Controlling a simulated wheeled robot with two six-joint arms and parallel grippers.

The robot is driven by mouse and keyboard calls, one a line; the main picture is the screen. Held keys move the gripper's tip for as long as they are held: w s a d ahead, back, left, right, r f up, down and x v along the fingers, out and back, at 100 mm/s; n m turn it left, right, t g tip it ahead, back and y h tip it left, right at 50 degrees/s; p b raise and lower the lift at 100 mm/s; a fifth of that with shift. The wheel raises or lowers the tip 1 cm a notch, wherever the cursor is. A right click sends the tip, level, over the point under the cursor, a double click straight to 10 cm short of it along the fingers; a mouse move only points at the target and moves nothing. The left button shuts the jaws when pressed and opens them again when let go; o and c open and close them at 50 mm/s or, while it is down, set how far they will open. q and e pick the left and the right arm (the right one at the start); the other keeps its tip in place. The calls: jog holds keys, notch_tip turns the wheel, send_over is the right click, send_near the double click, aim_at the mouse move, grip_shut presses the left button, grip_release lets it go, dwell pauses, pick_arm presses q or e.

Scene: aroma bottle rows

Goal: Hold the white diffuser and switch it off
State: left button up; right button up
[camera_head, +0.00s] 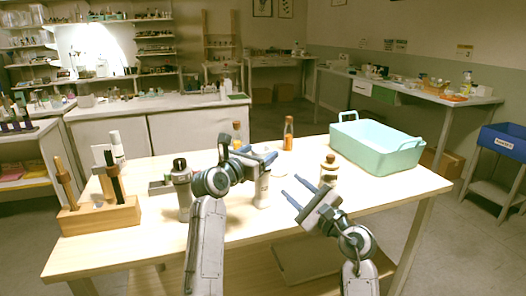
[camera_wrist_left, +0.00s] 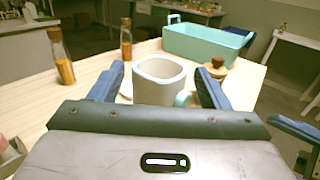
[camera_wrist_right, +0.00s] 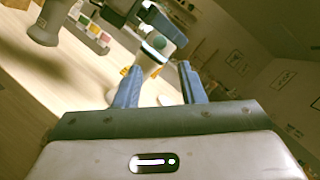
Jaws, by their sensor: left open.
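The white diffuser (camera_head: 262,190) stands upright near the middle of the table, its top partly hidden by my left gripper (camera_head: 263,157). In the left wrist view it is a pale, squarish body (camera_wrist_left: 160,88) with a hollow-looking top, between the two blue fingers, with gaps on both sides. My left gripper is open around it and not visibly closed on it. My right gripper (camera_head: 293,188) is open and empty, to the right of the diffuser, its fingers pointing up-left. In the right wrist view, a white shape with a green patch (camera_wrist_right: 160,46) shows beyond the fingertips; I take it as the diffuser.
A cork-topped bottle (camera_head: 328,170) stands just behind my right gripper. Amber bottles (camera_head: 288,133) stand farther back. A teal basket (camera_head: 379,147) is at the back right. A dark-topped grey bottle (camera_head: 182,190) and a wooden rack (camera_head: 100,215) are left. The table's front right is clear.

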aim_at(266, 149)
pick_arm(q)
jog(key=shift+x, duration=1.6)
jog(key=c, duration=1.1)
pick_arm(e)
jog(key=shift+c, duration=0.5)
pick_arm(q)
jog(key=shift+c, duration=0.2)
pick_arm(e)
grip_shut()
dwell(0.9)
